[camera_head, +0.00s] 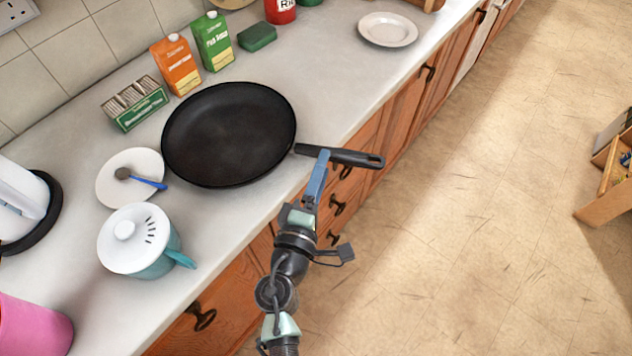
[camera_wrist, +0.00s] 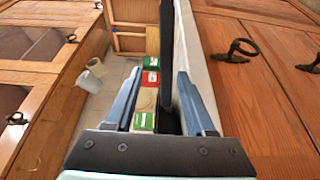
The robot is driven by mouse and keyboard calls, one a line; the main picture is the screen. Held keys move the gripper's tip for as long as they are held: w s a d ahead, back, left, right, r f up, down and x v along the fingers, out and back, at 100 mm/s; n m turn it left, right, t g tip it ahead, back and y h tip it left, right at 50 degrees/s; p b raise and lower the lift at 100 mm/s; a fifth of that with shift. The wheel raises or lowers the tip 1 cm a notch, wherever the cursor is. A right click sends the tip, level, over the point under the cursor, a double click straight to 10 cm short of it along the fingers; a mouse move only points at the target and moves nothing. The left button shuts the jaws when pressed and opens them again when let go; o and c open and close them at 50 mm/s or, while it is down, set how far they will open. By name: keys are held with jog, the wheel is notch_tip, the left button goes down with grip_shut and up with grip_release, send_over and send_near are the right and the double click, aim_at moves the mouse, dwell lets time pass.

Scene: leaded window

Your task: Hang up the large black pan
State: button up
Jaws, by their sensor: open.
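The large black pan (camera_head: 229,135) lies flat on the worktop in the head view. Its long black handle (camera_head: 352,158) sticks out past the worktop's front edge, over the drawers. My gripper (camera_head: 321,158) is at the handle, near its pan end, with a blue finger showing just below it. In the wrist view the handle (camera_wrist: 167,50) runs as a dark upright strip between the two blue fingers of my gripper (camera_wrist: 159,75), closer to the right finger. The jaws are open, with a gap on the left side. Whether a finger touches the handle cannot be told.
A teal lidded pot (camera_head: 150,255) and a white plate with a blue spoon (camera_head: 130,178) stand left of the pan. Cartons (camera_head: 176,66) and a tea box (camera_head: 135,104) stand behind it. Another white plate (camera_head: 388,30) lies farther right. The floor (camera_head: 470,210) beside the cabinets is clear.

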aim_at(329, 148)
jog(key=shift+b+x, duration=0.6)
jog(key=shift+x, duration=1.9)
jog(key=shift+w, duration=0.1)
grip_shut()
jog(key=shift+r, duration=0.15)
jog(key=shift+r, duration=0.15)
jog(key=shift+r+p, duration=2.15)
jog(key=shift+r, duration=0.2)
